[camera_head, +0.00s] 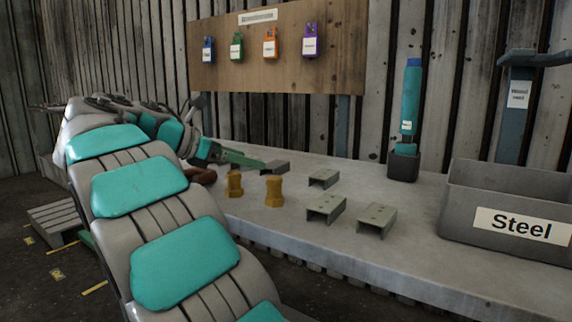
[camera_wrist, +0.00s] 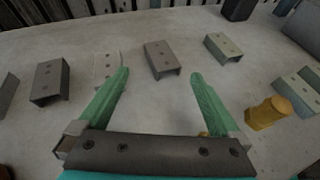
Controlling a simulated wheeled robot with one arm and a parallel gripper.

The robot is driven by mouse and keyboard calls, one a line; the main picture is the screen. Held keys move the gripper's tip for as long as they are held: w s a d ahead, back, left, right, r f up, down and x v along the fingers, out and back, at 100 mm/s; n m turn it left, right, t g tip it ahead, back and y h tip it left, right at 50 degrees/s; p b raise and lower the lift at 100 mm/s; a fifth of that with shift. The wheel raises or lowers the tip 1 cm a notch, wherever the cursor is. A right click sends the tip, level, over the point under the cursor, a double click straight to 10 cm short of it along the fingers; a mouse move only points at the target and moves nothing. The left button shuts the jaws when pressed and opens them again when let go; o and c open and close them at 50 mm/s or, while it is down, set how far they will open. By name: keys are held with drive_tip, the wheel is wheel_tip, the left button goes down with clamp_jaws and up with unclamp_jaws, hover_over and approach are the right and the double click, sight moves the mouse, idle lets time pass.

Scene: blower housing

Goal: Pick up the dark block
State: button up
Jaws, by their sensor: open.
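My gripper (camera_head: 262,165) is open and empty, reaching over the bench from the left, its two green fingers apart in the wrist view (camera_wrist: 158,76). A dark grey channel-shaped block with holes on top (camera_wrist: 160,56) lies just ahead of the gap between the fingertips, nearer the middle of the wrist view. In the head view a dark block (camera_head: 275,167) lies right at the fingertips. Another dark block (camera_wrist: 50,80) lies to the left in the wrist view, and a third is cut by its left edge (camera_wrist: 6,91). Contact with the fingers cannot be told.
Paler blocks (camera_head: 323,178) (camera_head: 326,207) (camera_head: 376,219) lie on the grey bench (camera_head: 300,245). A pale block (camera_wrist: 106,66) sits beside the left finger. Yellow hexagonal pieces (camera_head: 273,190) stand close by. A teal tool (camera_head: 411,105) and a Steel bin (camera_head: 505,220) are at right.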

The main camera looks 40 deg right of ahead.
sight(270, 165)
drive_tip(key=shift+s+d+f, duration=0.2)
drive_tip(key=shift+d+f, duration=0.1)
drive_tip(key=shift+d, duration=0.25)
drive_tip(key=b+x, duration=0.1)
drive_tip(key=x, duration=0.5)
drive_tip(key=shift+w+d, duration=0.1)
drive_tip(key=shift+d, duration=0.25)
clamp_jaws()
